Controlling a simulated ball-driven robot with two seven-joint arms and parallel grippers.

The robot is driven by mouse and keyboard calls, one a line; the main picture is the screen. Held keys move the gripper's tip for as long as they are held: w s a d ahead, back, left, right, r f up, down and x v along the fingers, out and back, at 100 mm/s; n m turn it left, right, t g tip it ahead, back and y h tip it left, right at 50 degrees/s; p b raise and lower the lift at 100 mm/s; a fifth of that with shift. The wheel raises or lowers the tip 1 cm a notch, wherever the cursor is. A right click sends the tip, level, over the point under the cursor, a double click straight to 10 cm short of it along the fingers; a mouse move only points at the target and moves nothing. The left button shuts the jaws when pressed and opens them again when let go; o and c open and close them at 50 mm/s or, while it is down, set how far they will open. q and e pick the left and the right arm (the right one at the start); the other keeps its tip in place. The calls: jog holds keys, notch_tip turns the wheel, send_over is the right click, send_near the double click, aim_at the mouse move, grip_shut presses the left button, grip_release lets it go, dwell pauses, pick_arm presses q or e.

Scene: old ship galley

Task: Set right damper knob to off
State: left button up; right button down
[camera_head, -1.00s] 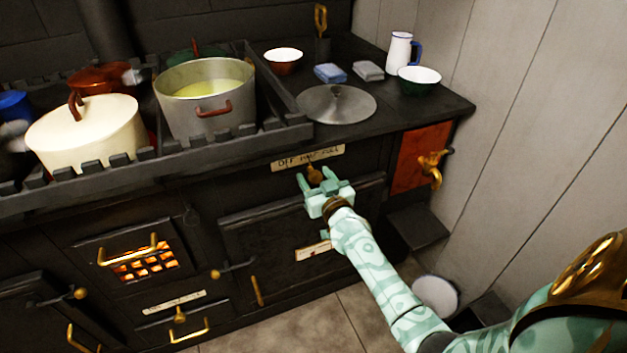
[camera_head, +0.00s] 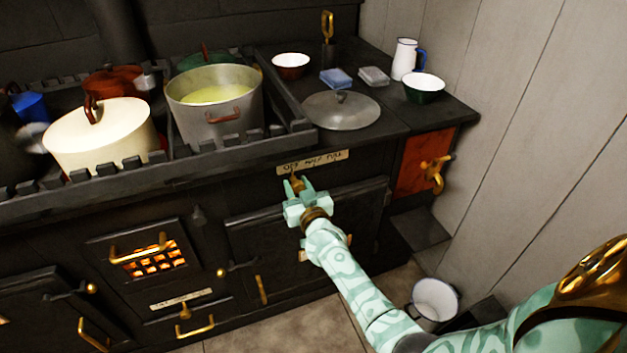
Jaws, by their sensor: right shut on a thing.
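The fingers hide part of the knob. My left gripper is not in view.
Above are a grey pot (camera_head: 215,125), a cream lidded pot (camera_head: 100,150) and a loose grey lid (camera_head: 341,110). A brass tap (camera_head: 436,172) sticks out at the right. A white bucket (camera_head: 435,300) stands on the floor near my forearm.

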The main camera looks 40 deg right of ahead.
jog(key=shift+a+f, duration=0.1)
jog(key=shift+a, duration=0.1)
jog(key=c, duration=1.3)
grip_release()
jog(key=shift+o, duration=1.4)
jog(key=shift+w+a, duration=0.1)
jog(key=shift+a, duration=0.05)
jog(key=shift+s, duration=0.3)
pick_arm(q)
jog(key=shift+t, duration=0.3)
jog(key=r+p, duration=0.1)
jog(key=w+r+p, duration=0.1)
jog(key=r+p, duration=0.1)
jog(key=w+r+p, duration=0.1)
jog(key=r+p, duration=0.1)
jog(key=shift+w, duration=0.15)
pick_arm(e)
jog(key=v, duration=1.5)
jog(key=shift+s, duration=0.4)
